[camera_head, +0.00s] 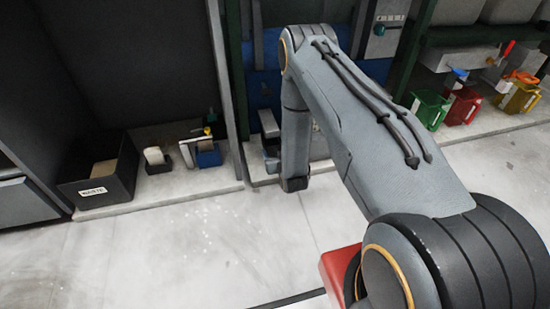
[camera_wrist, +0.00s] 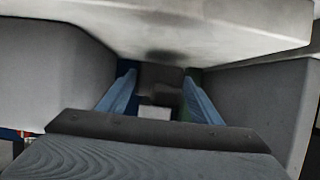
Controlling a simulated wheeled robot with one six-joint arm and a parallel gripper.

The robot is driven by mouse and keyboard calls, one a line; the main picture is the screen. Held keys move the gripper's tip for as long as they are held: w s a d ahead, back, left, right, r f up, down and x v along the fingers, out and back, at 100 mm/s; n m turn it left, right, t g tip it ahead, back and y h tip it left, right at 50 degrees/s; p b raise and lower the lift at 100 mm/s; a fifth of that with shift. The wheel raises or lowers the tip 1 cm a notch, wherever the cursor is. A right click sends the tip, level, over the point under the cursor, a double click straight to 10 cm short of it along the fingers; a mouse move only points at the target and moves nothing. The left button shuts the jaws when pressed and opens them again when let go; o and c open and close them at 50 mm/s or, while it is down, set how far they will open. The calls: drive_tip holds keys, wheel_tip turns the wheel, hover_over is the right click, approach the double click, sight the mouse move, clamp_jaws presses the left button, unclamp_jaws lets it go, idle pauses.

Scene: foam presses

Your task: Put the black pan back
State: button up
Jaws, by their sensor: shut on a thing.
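In the wrist view, my gripper (camera_wrist: 160,92) has its two blue fingers on either side of a dark, blackish thing (camera_wrist: 160,76), which looks like the black pan. A pale patch shows just below it. Its full shape is hidden by shadow and by the grey part above. In the head view, my arm's end hangs down near the foot of the middle bay, and the fingers and what they hold cannot be made out there.
A black bin marked WASTE (camera_head: 99,191) stands on the left ledge. Beside it are a small dark holder with a pale roll (camera_head: 155,157) and a blue container (camera_head: 208,156). Green (camera_head: 430,108), red (camera_head: 464,106) and yellow (camera_head: 519,98) containers stand at right. The floor in front is clear.

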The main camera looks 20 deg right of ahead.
drive_tip(key=shift+f+b, duration=0.4)
drive_tip(key=shift+f, duration=0.55)
drive_tip(key=shift+f, duration=0.1)
drive_tip(key=o, duration=1.1)
drive_tip(key=shift+s+r, duration=0.25)
drive_tip(key=p+v, duration=0.5)
drive_tip(key=v, duration=0.6)
drive_tip(key=shift+s+p, duration=0.2)
drive_tip(key=shift+p, duration=0.1)
drive_tip(key=shift+w+r, duration=0.1)
